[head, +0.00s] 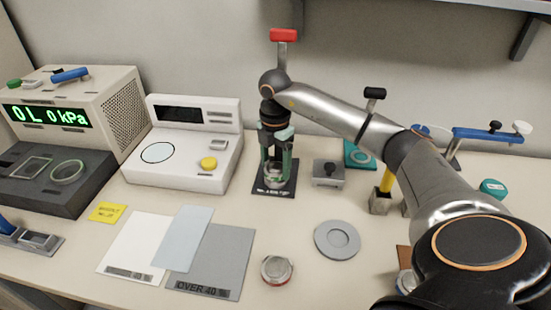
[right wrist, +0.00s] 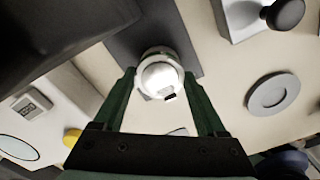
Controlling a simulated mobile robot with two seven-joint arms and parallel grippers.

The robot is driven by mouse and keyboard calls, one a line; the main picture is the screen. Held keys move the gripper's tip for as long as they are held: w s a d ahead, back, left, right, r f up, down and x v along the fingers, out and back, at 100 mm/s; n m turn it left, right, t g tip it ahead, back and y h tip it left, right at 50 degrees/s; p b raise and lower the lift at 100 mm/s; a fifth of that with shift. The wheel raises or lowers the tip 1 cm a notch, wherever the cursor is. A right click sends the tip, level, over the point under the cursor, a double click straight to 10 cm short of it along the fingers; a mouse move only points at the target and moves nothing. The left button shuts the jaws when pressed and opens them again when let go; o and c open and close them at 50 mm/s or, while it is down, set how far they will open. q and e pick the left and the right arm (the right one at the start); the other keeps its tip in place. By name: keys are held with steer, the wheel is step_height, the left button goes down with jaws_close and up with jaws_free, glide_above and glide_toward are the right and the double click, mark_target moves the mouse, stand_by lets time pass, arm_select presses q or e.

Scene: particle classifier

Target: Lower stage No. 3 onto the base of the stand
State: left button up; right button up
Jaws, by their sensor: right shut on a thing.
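My right gripper (head: 275,178) reaches down at the back middle of the table, its green fingers pointing down. It is shut on a pale round piece, probably stage No. 3, which shows white and shiny between the fingertips in the right wrist view (right wrist: 160,76). The piece is over the dark, labelled base plate (head: 259,186) of the stand, which also shows in the right wrist view (right wrist: 122,48). I cannot tell whether the piece touches the plate. The fingers and wrist hide much of it. My left gripper is out of view.
A white instrument (head: 180,175) stands left of the plate, and a small grey block (head: 327,173) stands close on its right. A grey ring (head: 337,240) and a round tin (head: 277,270) lie in front. A red-topped post (head: 284,36) rises behind my wrist.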

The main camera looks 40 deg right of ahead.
steer(key=shift+f, duration=0.2)
steer(key=o, duration=1.5)
steer(key=shift+c, duration=0.2)
step_height(320, 180, up, 12)
steer(key=p, duration=0.1)
steer(key=shift+r+p, duration=0.25)
steer(key=shift+p, duration=0.05)
steer(key=shift+a, duration=0.1)
